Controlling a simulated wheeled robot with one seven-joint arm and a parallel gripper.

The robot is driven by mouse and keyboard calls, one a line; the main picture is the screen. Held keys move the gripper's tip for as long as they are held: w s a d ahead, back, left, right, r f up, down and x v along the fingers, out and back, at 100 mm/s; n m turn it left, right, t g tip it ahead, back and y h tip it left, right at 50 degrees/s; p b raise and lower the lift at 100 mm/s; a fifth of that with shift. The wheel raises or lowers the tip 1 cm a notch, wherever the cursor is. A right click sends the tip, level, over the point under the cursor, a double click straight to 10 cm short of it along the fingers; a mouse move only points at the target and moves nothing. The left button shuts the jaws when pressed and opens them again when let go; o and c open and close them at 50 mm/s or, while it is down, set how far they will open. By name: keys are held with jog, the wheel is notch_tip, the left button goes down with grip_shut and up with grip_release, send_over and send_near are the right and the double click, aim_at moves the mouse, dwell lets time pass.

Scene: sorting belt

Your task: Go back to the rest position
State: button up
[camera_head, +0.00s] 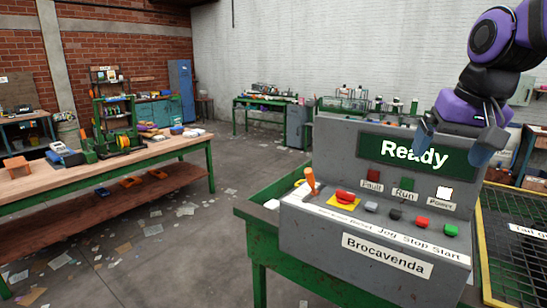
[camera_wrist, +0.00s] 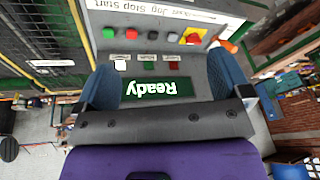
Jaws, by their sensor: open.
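My gripper (camera_head: 455,148) is in front of the upper right part of a grey control panel in the head view, with its blue fingers apart and nothing between them. In the wrist view my gripper (camera_wrist: 165,80) is open over the panel, which appears upside down. The control panel (camera_head: 330,240) carries a green display (camera_head: 415,152) reading "Ready", an orange-handled lever (camera_head: 311,182), a red knob on a yellow plate (camera_head: 345,197) and several buttons. The lamp labelled Power (camera_head: 444,193) is lit white; those labelled Fault and Run look dark. Whether the fingers touch the panel is unclear.
A yellow-edged mesh guard (camera_head: 515,245) stands right of the panel. A green-framed workbench (camera_head: 110,165) with tools is at the left. Another green bench (camera_head: 262,102) stands by the back wall. The floor (camera_head: 225,200) between has scattered paper and open room.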

jog(key=s+f+n, duration=0.1)
jog(key=s+f, duration=0.1)
jog(key=s, duration=0.5)
jog(key=s+f+n+t, duration=0.1)
jog(key=s+f, duration=0.1)
jog(key=s, duration=0.5)
jog(key=shift+d+f+h, duration=0.3)
jog(key=shift+d+f, duration=0.05)
jog(key=shift+f, duration=0.05)
